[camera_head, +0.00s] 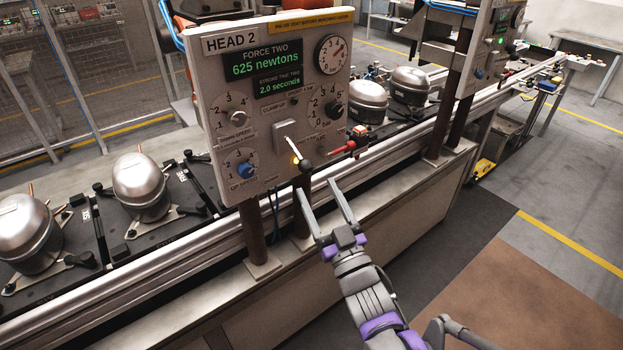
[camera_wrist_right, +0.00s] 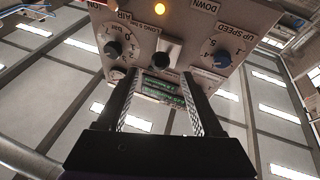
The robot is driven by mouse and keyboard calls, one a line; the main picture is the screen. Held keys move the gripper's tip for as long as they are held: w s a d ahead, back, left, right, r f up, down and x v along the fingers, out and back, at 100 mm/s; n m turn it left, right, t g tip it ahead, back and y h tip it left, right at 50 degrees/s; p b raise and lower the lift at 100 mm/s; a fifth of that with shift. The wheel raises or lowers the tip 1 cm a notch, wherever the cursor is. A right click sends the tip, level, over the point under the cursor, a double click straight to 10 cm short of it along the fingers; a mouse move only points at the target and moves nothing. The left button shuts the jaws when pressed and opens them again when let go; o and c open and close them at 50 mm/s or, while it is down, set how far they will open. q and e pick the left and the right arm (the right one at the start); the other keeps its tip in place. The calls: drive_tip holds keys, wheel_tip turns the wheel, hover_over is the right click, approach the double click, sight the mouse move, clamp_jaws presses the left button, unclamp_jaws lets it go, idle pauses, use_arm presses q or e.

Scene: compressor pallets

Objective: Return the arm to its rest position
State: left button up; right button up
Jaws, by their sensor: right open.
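My right gripper (camera_head: 322,202) is open and empty in the head view, just in front of and below the HEAD 2 control panel (camera_head: 215,90). Its two fingers are spread and point up toward the panel's lower edge. A lever with a black knob (camera_head: 306,166) sits near the fingertips; I cannot tell whether they touch it. In the right wrist view, the open fingers (camera_wrist_right: 163,105) frame the underside of the panel (camera_wrist_right: 190,20) and a black knob (camera_wrist_right: 160,60). A small lamp by the lever glows yellow. My left gripper is not in view.
The conveyor rail (camera_head: 130,290) runs behind the gripper, with silver compressors (camera_head: 141,188) on black pallets. Posts hold the panel, and a second panel (camera_head: 490,45) stands farther right. A red-tipped lever (camera_head: 343,148) juts out right of the panel.

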drive_tip(key=shift+s+d+f, duration=0.15)
drive_tip(key=shift+s, duration=0.15)
drive_tip(key=s+d+f+m+g+h+p, duration=0.45)
drive_tip(key=d+f+g+h, duration=0.35)
drive_tip(key=d, duration=0.3)
drive_tip(key=s+d+f+g, duration=0.1)
drive_tip(key=s+f+g, duration=0.2)
drive_tip(key=s, duration=0.5)
drive_tip(key=s+d+f+g+p, duration=0.1)
drive_tip(key=s+f+g, duration=0.3)
drive_tip(key=s, duration=0.5)
wheel_tip(320, 180, down, 2)
drive_tip(key=shift+s+d+f+m+h, duration=0.15)
drive_tip(key=shift+s+d+m+h, duration=0.25)
drive_tip(key=shift+d, duration=0.4)
